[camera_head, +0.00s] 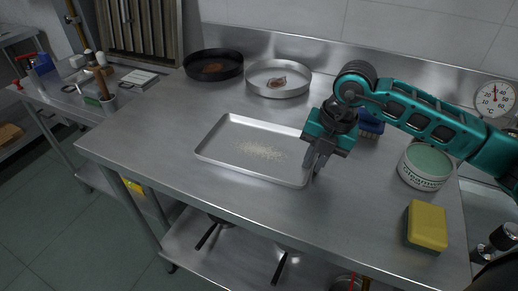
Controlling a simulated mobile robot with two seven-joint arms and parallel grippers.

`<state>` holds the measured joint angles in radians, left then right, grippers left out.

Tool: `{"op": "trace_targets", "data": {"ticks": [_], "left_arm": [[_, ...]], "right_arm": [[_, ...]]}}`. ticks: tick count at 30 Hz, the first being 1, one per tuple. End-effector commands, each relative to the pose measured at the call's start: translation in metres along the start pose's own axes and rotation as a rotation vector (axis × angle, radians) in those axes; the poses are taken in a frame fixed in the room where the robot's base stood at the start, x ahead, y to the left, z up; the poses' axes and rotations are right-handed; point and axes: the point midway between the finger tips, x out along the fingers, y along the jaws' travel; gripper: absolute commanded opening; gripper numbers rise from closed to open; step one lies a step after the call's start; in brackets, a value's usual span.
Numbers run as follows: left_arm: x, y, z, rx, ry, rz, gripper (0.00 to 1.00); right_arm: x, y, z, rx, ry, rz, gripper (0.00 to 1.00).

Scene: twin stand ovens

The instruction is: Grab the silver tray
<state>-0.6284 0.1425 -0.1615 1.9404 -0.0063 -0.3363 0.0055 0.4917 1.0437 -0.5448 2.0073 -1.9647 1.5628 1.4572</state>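The silver tray (225,152) is a shallow rectangular pan lying flat on the steel table, with a patch of tan crumbs in its middle. My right gripper (314,165) comes in from the right and points down at the tray's right end. Its fingertips are at the tray's right rim, one seeming to lie on each side of it. The fingers look close together, but I cannot tell whether they are closed on the rim. They hide part of that rim. My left gripper is not in view.
Behind the tray stand a round dark pan (228,58) and a round silver pan (293,88), each with a brown residue. To the right are a blue object (371,124), a round green-topped tin (425,165) and a yellow sponge (427,224). The table's left part is clear.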

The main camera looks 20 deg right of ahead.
Motion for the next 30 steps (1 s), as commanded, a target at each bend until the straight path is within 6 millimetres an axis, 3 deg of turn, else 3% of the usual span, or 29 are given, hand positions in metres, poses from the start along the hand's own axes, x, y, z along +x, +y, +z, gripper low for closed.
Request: {"op": "trace_targets", "data": {"ticks": [5,10,30], "left_arm": [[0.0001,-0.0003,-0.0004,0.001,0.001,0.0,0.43],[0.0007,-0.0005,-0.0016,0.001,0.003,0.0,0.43],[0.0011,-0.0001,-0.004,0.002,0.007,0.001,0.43]], "right_arm": [[-0.0002,0.0,0.0001,0.0,0.0,0.0,0.15],[-0.0005,0.0001,0.0001,0.0,0.0,0.0,0.0],[-0.0064,0.0018,0.0008,0.0,-0.003,0.002,0.0]]}}
